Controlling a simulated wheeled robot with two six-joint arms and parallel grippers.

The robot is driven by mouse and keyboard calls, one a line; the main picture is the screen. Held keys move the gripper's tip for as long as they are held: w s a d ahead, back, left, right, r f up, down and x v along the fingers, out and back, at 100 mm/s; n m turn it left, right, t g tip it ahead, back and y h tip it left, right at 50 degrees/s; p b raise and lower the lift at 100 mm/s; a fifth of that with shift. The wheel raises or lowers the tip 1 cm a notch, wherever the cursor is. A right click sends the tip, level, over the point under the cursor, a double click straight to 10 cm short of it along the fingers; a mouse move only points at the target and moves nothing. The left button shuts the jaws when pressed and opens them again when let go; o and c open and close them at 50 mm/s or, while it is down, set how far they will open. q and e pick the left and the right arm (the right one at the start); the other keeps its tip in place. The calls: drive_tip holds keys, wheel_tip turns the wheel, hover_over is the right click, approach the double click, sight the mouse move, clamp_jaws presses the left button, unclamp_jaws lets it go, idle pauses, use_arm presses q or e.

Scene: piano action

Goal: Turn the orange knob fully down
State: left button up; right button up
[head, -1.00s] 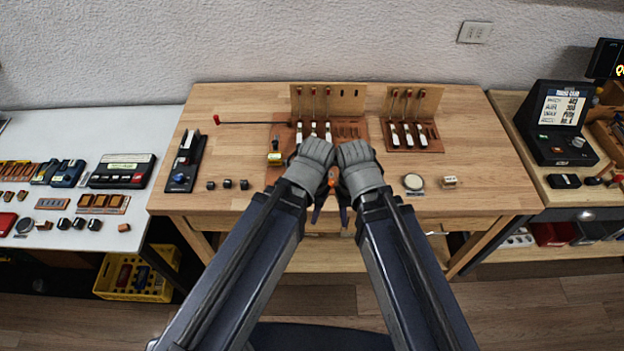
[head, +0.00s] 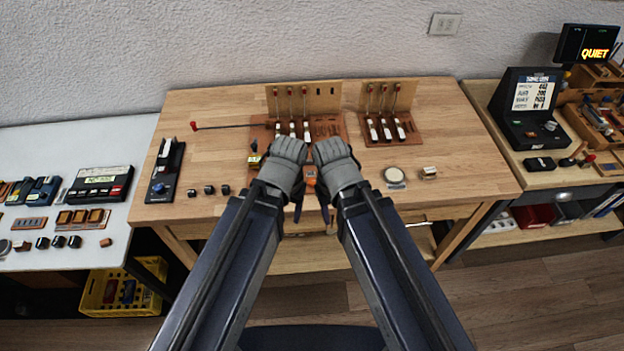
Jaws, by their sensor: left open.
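A small orange patch (head: 311,181) shows between my two grippers at the front edge of the wooden workbench. I cannot tell whether it is the orange knob, and no other clearly orange knob shows. My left gripper (head: 297,208) is open, at the bench front, left of the orange patch. My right gripper (head: 325,212) is just right of it, and its jaws are too small and dark to read. My wrists hide part of the bench behind them.
Two key-action models (head: 390,125) stand on the wooden bench (head: 450,140). A box with a blue knob (head: 159,187) is at its left. A black device with a lit panel (head: 532,100) stands on the right bench. A yellow crate (head: 110,293) is under the white table.

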use_arm(q)
drive_tip(key=w+a+n, duration=0.2)
drive_tip(key=w+a, duration=0.2)
drive_tip(key=a, duration=0.2)
drive_tip(key=m+h, duration=0.1)
drive_tip(key=m, duration=1)
hover_over(312, 181)
drive_tip(key=shift+w+a, duration=0.1)
drive_tip(key=shift+a, duration=0.2)
drive_tip(key=shift+d+m, duration=0.3)
drive_tip(key=shift+m, duration=0.2)
wheel_tip(312, 181, down, 8)
drive_tip(key=b, duration=0.8)
drive_tip(key=shift+r, duration=0.1)
clamp_jaws()
